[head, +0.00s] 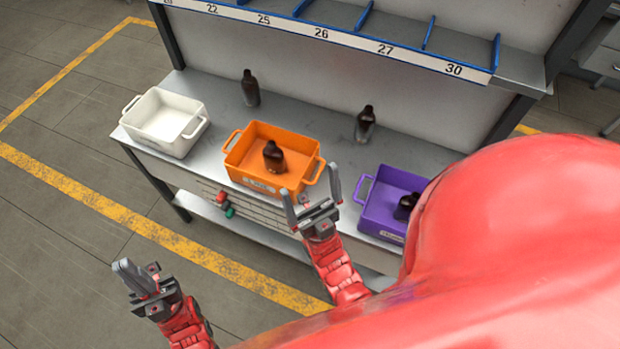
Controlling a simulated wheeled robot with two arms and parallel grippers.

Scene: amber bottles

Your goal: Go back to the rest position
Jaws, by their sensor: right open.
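My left gripper (130,268) is in the lower left, over the floor and away from the bench. Its fingers overlap in this view, so their gap is unclear. My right gripper (311,180) is open and empty, with its fingers pointing up in the picture, in front of the bench edge between the orange and purple crates. The orange crate (301,151) holds a dark amber bottle (274,158). The purple crate (378,204) holds another bottle (404,208), partly hidden by my red body. Two more bottles stand upright on the bench, at the back left (250,89) and back right (365,124).
A white crate (164,117), empty, stands at the left end of the grey bench (318,122). A numbered shelf (330,36) with blue dividers runs above the back. Yellow lines (150,228) mark the open floor at left.

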